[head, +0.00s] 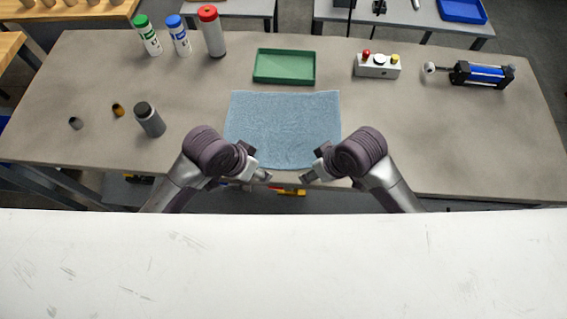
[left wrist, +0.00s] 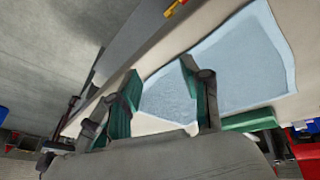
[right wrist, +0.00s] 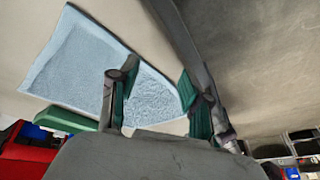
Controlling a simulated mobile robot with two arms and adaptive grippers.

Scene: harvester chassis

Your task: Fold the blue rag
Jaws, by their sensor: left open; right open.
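The blue rag (head: 283,125) lies flat and spread out on the grey table, its near edge close to the table's front edge. My left gripper (head: 266,178) is open and empty at the rag's near left corner. My right gripper (head: 305,178) is open and empty at the near right part of the rag. The rag also shows in the left wrist view (left wrist: 235,65), beyond and between the open fingers (left wrist: 160,85). In the right wrist view the rag (right wrist: 85,65) lies beyond the open fingers (right wrist: 155,90). Whether any finger touches the cloth cannot be told.
A green tray (head: 285,80) lies just behind the rag on the table (head: 440,140). A button box (head: 377,70) and a blue cylinder (head: 482,75) stand at the right. Bottles (head: 212,35) stand at the back left, and a grey canister (head: 150,122) stands left of the rag.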

